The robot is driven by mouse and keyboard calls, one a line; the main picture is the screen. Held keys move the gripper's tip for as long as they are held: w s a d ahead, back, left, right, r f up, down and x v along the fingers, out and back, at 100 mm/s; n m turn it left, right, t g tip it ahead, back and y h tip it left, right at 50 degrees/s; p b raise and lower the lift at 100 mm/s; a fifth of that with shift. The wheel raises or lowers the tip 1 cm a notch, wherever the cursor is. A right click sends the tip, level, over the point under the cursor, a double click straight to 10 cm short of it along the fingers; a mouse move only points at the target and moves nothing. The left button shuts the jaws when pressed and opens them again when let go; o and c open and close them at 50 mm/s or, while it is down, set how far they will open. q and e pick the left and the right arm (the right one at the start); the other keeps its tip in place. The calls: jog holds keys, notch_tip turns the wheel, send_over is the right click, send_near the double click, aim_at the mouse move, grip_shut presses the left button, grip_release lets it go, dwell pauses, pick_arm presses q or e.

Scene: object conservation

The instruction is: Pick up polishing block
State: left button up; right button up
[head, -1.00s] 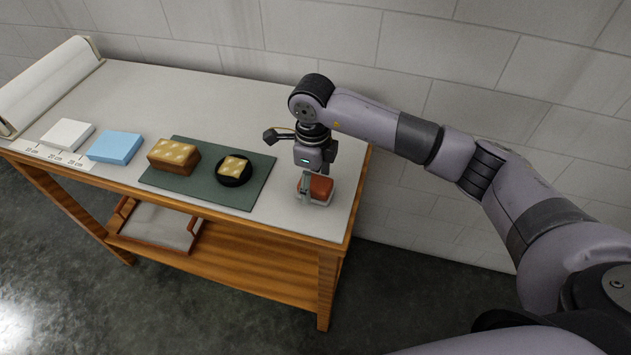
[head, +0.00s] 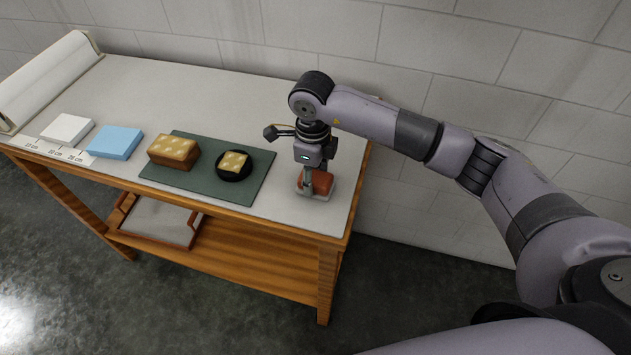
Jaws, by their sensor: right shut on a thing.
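A red-brown block (head: 323,182), which looks like the polishing block, is at the right end of the table in the head view. It is at a small pale tray (head: 325,197). My right gripper (head: 309,186) points down from above and is shut on the block, its fingers hiding the block's left part. I cannot tell whether the block still touches the tray. My left gripper is not in view.
A green mat (head: 222,192) holds a spotted brown block (head: 173,152) and a black dish (head: 233,172) with a small yellowish piece. A blue block (head: 115,143), a white block (head: 67,129) and a paper roll (head: 46,80) lie left. The table's back is clear.

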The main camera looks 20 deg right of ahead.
jog(key=shift+c, duration=0.6)
jog(key=shift+r, duration=0.5)
notch_tip(320, 180, up, 19)
jog(key=b, duration=0.4)
jog(key=o, duration=0.6)
jog(key=c, duration=0.4)
jog(key=shift+c, duration=0.2)
